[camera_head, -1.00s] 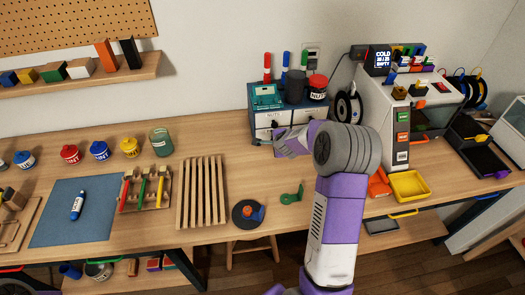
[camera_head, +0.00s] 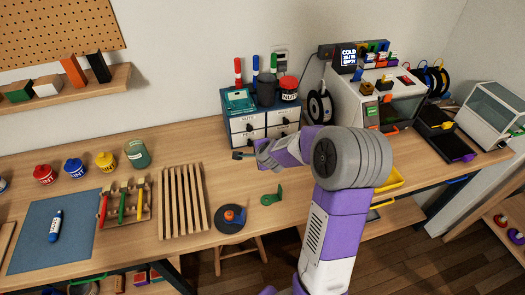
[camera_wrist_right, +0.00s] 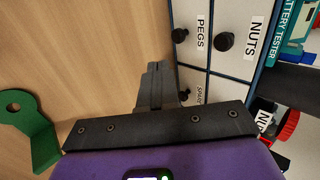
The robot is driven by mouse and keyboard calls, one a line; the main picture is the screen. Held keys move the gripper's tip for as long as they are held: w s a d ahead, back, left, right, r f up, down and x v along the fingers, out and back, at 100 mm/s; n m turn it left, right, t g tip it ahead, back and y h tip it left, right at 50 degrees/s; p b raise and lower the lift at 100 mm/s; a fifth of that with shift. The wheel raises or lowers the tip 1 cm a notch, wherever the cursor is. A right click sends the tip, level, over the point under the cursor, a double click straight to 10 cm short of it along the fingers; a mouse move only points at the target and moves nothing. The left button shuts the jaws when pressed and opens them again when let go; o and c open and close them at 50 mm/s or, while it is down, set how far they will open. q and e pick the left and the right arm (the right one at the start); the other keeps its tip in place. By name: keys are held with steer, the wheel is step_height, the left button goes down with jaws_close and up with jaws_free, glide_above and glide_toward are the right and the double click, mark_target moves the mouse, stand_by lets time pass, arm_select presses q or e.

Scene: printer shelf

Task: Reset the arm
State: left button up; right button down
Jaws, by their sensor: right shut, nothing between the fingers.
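My right arm comes in from the bottom right of the head view. Its gripper (camera_head: 240,155) is shut and empty, just in front of the lower left of the small drawer cabinet (camera_head: 247,124). In the right wrist view the dark fingers (camera_wrist_right: 153,88) are together with nothing between them, beside the drawer fronts labelled NUTS and PEGS (camera_wrist_right: 188,55). Whether they touch the fronts I cannot tell. My left gripper is not in view.
A green bracket (camera_head: 271,196) and a black disc-shaped holder (camera_head: 230,218) lie on the bench near the arm. A slatted wooden rack (camera_head: 184,202) is to the left. The printer (camera_head: 372,100) and a yellow tray (camera_head: 390,181) stand right, partly behind my arm.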

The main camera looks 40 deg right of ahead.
steer(key=p+v, duration=0.1)
steer(key=v, duration=0.3)
steer(key=shift+a, duration=0.1)
steer(key=shift+s, duration=0.1)
